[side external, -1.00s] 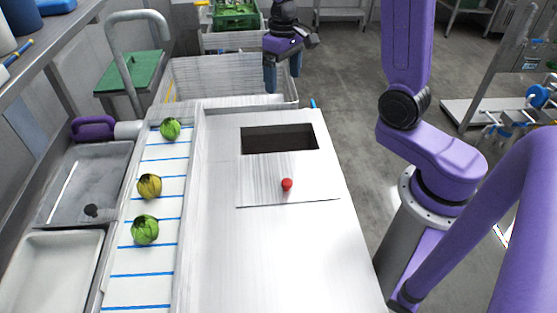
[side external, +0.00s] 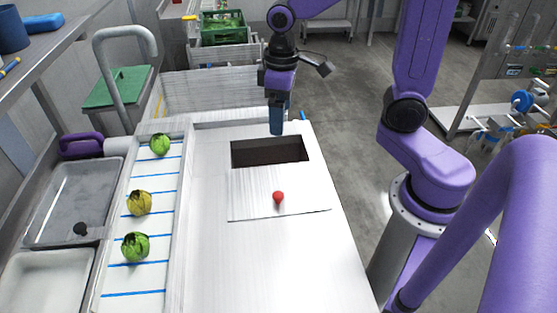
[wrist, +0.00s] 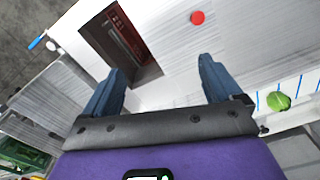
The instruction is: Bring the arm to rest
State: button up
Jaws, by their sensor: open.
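My gripper (side external: 277,130) hangs above the far end of the white worktop (side external: 290,255), just beyond the rectangular opening (side external: 270,152). In the wrist view my gripper (wrist: 160,75) has its two blue fingers wide apart with nothing between them. The opening (wrist: 132,42) lies past the left finger in that view. A red ball-like knob (side external: 278,197) sits on the flat white panel (side external: 250,205) in front of the opening. It also shows at the top of the wrist view (wrist: 197,17).
A lane with blue stripes along the left holds a far green head (side external: 160,145), a yellowish head (side external: 139,203) and a near green head (side external: 135,247). Grey (side external: 50,215) and white (side external: 15,285) trays lie left of it. A green crate (side external: 222,28) stands behind.

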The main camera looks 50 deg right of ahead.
jog(key=s+a+n, duration=0.1)
jog(key=s+n, duration=0.6)
jog(key=s, duration=1.1)
jog(key=shift+f, duration=0.2)
